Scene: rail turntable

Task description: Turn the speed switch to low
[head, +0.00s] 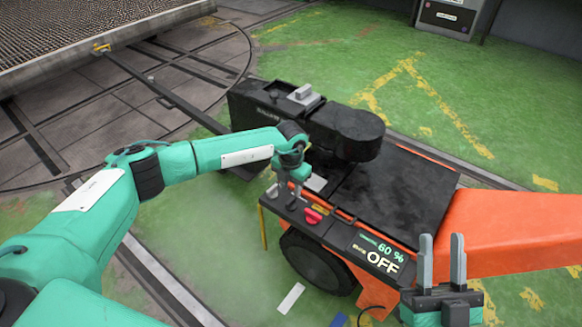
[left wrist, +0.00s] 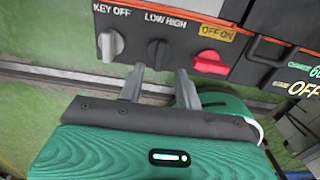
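The speed switch (left wrist: 157,53) is a dark knob under the words LOW HIGH, in the middle of a dark panel in the left wrist view. Its ridge looks roughly upright; I cannot tell which side it points to. My left gripper (left wrist: 159,84) has its two grey fingers apart, just below the switch, one toward each side of it. Nothing shows between them, and I cannot tell whether they touch the knob. My right gripper (head: 441,262) is open and empty at the lower right.
A grey KEY OFF knob (left wrist: 111,43) is left of the switch, and a red OFF ON knob (left wrist: 210,62) is close on its right. The panel sits on an orange and black vehicle (head: 405,195). Its display (head: 378,255) reads 60 % and OFF. Green floor lies around it.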

